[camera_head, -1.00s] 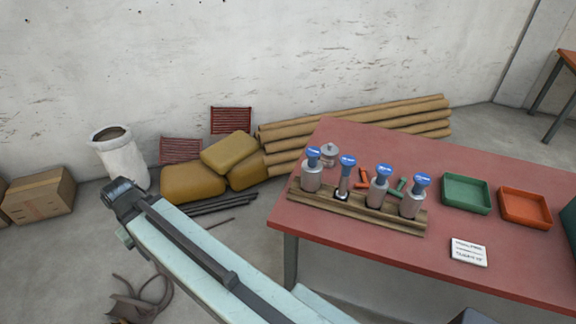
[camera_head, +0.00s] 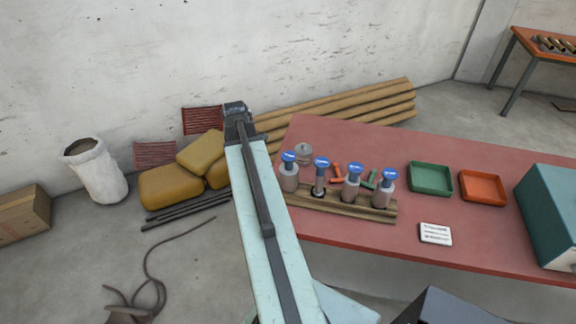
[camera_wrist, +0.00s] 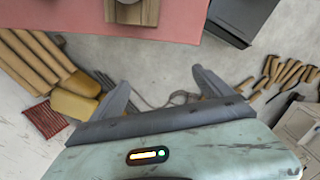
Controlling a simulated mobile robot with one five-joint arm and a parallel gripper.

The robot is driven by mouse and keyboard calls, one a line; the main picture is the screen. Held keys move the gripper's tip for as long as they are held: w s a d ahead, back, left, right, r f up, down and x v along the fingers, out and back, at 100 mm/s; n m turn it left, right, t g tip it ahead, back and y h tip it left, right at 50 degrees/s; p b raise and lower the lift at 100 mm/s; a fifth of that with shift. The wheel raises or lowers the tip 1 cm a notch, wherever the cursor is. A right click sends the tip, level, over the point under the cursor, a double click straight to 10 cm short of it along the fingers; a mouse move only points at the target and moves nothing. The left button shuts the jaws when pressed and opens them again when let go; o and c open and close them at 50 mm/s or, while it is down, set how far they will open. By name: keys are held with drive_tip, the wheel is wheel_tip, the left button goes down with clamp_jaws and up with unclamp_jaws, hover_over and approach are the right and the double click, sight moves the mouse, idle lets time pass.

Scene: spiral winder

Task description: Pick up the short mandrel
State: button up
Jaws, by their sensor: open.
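Several grey mandrels with blue labelled caps stand upright in a wooden rack (camera_head: 345,208) on the red table. From left to right they are a first mandrel (camera_head: 289,178), a thinner second one (camera_head: 320,182), a third (camera_head: 351,189) and a fourth (camera_head: 384,197). The labels are too small to read, so I cannot tell which is the short mandrel. My gripper (camera_head: 236,108) is left of the rack and apart from it, beyond the table's left edge. In the wrist view my gripper (camera_wrist: 160,80) is open and empty, with floor between its fingers.
The red table (camera_head: 460,255) carries a green tray (camera_head: 431,193), an orange tray (camera_head: 482,202), a white label card (camera_head: 435,233), a teal box (camera_head: 550,222) and small red and green pieces near the rack. Yellow sacks (camera_head: 172,188) and long tubes lie by the wall.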

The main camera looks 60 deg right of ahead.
sight(288, 156)
drive_tip(key=s+d+r+n, duration=0.1)
drive_tip(key=s+d, duration=0.2)
drive_tip(key=s+d+r+n+p, duration=0.1)
drive_tip(key=s+d, duration=0.3)
drive_tip(key=s+d+r+p, duration=0.1)
drive_tip(key=s+d, duration=0.3)
drive_tip(key=shift+r+n, duration=0.3)
drive_tip(key=shift+n, duration=0.1)
drive_tip(key=f+b, duration=0.8)
drive_tip(key=shift+s+d+f, duration=0.1)
drive_tip(key=shift+d+f, duration=0.05)
drive_tip(key=shift+d, duration=0.05)
drive_tip(key=shift+r, duration=0.2)
drive_tip(key=c, duration=2)
wheel_tip(288, 156, up, 10)
drive_tip(key=p, duration=1)
clamp_jaws()
drive_tip(key=shift+r+p, duration=0.2)
drive_tip(key=shift+p, duration=0.1)
drive_tip(key=shift+r+p, duration=2.3)
